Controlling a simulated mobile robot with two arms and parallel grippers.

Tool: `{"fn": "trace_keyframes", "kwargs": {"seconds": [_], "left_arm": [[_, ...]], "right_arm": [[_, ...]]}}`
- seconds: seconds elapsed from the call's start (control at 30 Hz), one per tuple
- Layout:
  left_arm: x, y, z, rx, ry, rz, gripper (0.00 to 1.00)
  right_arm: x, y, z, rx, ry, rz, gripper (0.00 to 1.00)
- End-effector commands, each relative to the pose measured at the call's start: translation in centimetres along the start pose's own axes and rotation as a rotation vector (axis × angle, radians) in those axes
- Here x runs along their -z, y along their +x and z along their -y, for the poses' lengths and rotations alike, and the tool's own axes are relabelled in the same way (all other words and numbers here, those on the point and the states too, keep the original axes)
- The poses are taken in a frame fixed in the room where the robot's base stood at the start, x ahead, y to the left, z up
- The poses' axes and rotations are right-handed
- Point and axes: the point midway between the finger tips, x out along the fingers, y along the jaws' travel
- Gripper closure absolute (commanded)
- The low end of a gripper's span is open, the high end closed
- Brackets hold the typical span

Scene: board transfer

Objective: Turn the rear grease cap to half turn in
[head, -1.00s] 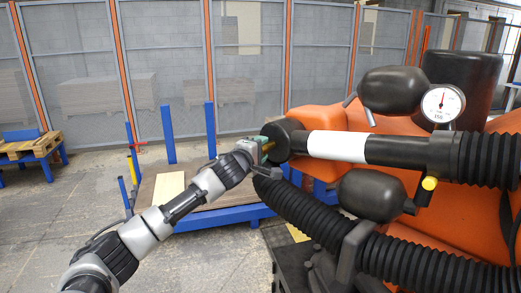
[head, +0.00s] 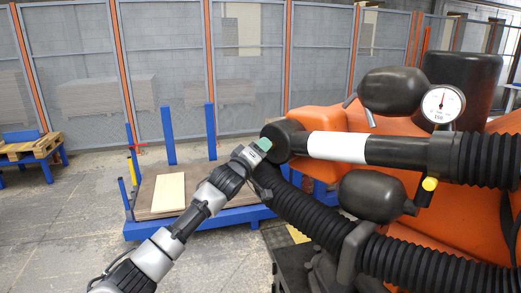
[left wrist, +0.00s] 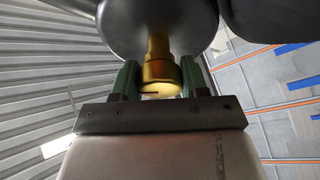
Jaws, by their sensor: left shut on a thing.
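A brass grease cap (left wrist: 160,74) sticks out of the round dark end of a cylinder in the left wrist view. My left gripper (left wrist: 160,80) has its green fingers on both sides of the cap and is shut on it. A dark slot or mark shows low on the cap. In the head view, my left gripper (head: 263,145) is at the left end of the black-and-white cylinder (head: 335,146), and it hides the cap. My right gripper is not in view.
The orange robot body (head: 450,225) fills the right side, with black ribbed hoses (head: 300,218), a dial gauge (head: 442,104) and a yellow knob (head: 430,184). A blue-framed pallet stand (head: 225,212) stands behind my left arm. Open floor lies at left.

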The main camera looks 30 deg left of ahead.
Motion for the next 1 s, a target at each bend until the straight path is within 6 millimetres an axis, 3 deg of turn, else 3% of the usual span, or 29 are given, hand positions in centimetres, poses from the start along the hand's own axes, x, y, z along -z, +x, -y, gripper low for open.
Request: {"fn": "trace_keyframes", "kwargs": {"seconds": [1.0], "left_arm": [[-0.1,0.0,0.1,-0.297,0.924,0.007,0.80]], "right_arm": [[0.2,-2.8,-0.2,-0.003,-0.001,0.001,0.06]]}}
